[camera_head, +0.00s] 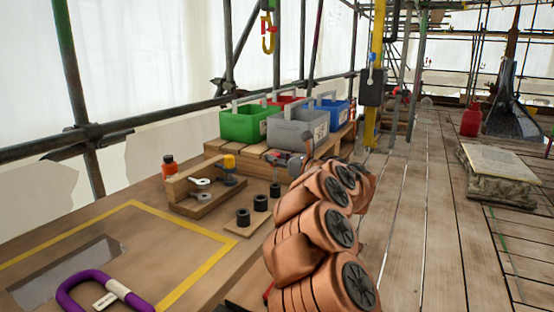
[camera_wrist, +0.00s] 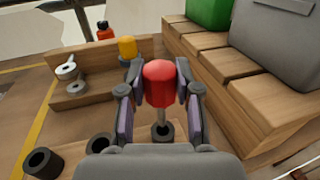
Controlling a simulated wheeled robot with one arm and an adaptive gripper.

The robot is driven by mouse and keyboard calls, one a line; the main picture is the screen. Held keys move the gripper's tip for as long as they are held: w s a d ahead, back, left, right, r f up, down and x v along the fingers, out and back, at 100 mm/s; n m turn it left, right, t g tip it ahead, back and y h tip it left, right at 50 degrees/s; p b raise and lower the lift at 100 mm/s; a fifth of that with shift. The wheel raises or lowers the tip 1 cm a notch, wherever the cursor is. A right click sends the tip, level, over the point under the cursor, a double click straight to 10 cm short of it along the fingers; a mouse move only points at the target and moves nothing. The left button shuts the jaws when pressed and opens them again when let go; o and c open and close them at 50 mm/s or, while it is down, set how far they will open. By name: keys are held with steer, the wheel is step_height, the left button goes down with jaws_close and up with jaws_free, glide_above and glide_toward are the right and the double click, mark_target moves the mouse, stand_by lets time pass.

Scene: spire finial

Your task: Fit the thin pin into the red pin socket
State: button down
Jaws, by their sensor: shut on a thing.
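My gripper (camera_wrist: 160,92) is shut on the red head of the thin pin (camera_wrist: 159,84). The pin is roughly upright, its thin metal shank pointing down. Below it is a dark round socket (camera_wrist: 167,133), and the shank's lower end overlaps the socket's opening in the wrist view. I cannot tell whether the tip is inside or just above. Two more dark ring-like sockets stand to the left, the middle one (camera_wrist: 99,142) and the near one (camera_wrist: 43,162). In the head view my arm hides much of the gripper. No red marking shows on the sockets.
A wooden rack (camera_head: 181,190) holds a yellow-headed piece (camera_wrist: 127,47) and pale metal pieces (camera_wrist: 66,71). An orange bottle (camera_head: 169,166) stands behind it. Green (camera_head: 243,125) and grey (camera_head: 291,134) bins sit on a wooden step at the right. A purple shackle (camera_head: 75,287) lies front left.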

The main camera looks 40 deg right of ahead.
steer(key=shift+b, duration=0.35)
steer(key=shift+f+b, duration=2.45)
steer(key=shift+f, duration=0.1)
stand_by(0.3)
steer(key=c, duration=0.7)
jaws_free()
steer(key=shift+r, duration=0.1)
steer(key=s, duration=1.2)
steer(key=shift+d, duration=0.15)
